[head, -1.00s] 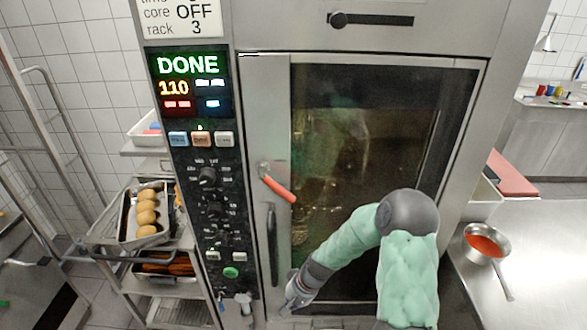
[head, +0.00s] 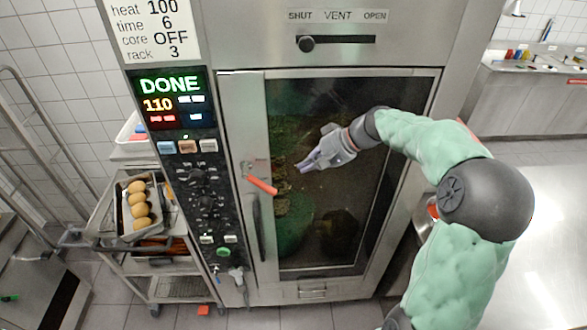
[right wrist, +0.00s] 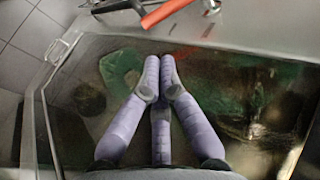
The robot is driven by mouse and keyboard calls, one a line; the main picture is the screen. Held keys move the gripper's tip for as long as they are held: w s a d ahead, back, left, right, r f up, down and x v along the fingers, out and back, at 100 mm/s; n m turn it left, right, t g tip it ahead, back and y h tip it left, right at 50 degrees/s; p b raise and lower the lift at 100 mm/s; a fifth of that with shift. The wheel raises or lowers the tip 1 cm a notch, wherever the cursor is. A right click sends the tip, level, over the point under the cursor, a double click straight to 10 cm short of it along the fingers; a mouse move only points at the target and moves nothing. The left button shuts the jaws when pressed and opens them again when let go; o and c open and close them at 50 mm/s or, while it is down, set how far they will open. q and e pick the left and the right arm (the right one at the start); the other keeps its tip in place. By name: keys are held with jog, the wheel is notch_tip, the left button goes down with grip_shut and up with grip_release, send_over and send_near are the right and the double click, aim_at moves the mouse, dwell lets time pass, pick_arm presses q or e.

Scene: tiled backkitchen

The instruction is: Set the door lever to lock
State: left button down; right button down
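The door lever (head: 262,186) has an orange-red grip and a metal pivot on the left frame of the oven door (head: 240,110). In the head view it points right and slightly down. In the right wrist view the lever's grip (right wrist: 166,11) lies at the top, beyond my fingertips. My right gripper (head: 301,167) is in front of the door glass, to the right of and a little above the lever's free end, apart from it. In the right wrist view its fingers (right wrist: 160,68) come together at the tips with nothing between them. My left gripper is out of view.
A vertical door handle (head: 257,226) is below the lever. The control panel (head: 190,190) is to the left, with a DONE display. A rack trolley with a tray of buns (head: 139,205) stands further left. A steel counter (head: 540,240) is on the right.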

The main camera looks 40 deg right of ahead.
aim_at(270, 188)
jog(key=p+x, duration=0.1)
jog(key=x, duration=1.2)
jog(key=shift+p, duration=0.3)
jog(key=shift+a+f+t+y+b, duration=0.1)
jog(key=shift+f+t+y+b, duration=0.35)
jog(key=shift+b, duration=1.9)
jog(key=shift+w+a+f+m+t+y+b, duration=0.2)
jog(key=shift+w+a+f+t+y+b, duration=0.4)
jog(key=shift+b, duration=3.1)
jog(key=shift+w+a+f+m+t+y+b, duration=0.2)
jog(key=shift+a+f+t+y+b, duration=0.75)
jog(key=shift+b, duration=2.7)
jog(key=shift+w+a+f+m+t+y+b, duration=0.3)
jog(key=shift+f+y+b, duration=0.55)
jog(key=shift+b, duration=2.85)
jog(key=shift+w+a+r, duration=0.1)
jog(key=shift+w+r, duration=0.05)
jog(key=shift+r, duration=0.1)
